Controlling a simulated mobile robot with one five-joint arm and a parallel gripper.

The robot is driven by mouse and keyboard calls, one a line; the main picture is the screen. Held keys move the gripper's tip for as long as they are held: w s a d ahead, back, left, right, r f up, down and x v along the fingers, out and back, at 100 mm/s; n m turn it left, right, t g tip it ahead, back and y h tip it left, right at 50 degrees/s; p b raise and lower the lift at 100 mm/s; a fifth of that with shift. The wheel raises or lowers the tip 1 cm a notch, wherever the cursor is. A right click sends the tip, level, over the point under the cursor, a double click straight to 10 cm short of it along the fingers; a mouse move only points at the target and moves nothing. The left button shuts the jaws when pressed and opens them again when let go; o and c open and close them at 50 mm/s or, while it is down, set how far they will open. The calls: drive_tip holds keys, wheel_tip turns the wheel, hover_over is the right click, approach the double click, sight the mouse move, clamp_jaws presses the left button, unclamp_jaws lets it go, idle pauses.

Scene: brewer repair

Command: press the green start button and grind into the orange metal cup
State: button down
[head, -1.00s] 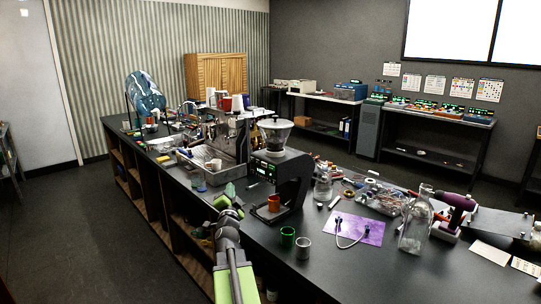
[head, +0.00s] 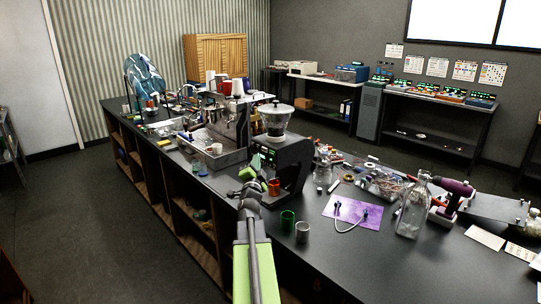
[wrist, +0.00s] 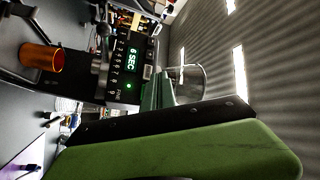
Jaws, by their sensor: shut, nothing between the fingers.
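The black coffee grinder (head: 292,165) with a clear hopper stands on the dark counter. The orange metal cup (head: 274,187) is upright under its front, and also shows in the wrist view (wrist: 42,57), where the picture is turned sideways. The grinder's panel (wrist: 130,60) shows a lit "6 SEC" display. A small green lit spot, seemingly the start button (wrist: 128,86), lies beside the display. My gripper (head: 248,174) is shut and empty, in front of the grinder and left of the cup in the head view. Its green fingers partly cover the panel area in the wrist view, and contact cannot be told.
A green cup (head: 287,221) and a grey metal cup (head: 302,232) stand on the counter right of my arm. An espresso machine (head: 227,135) is left of the grinder.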

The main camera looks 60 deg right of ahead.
sight(272, 153)
drive_tip(key=d, duration=0.2)
drive_tip(key=s+d, duration=0.1)
drive_tip(key=d, duration=0.1)
drive_tip(key=shift+s, duration=0.2)
drive_tip(key=shift+d, duration=0.15)
idle(1.8)
drive_tip(key=shift+s+d, duration=0.2)
drive_tip(key=shift+d, duration=0.1)
drive_tip(key=shift+s+d, duration=0.15)
drive_tip(key=shift+d, duration=0.2)
idle(0.5)
drive_tip(key=shift+w+a, duration=0.25)
drive_tip(key=shift+a, duration=0.5)
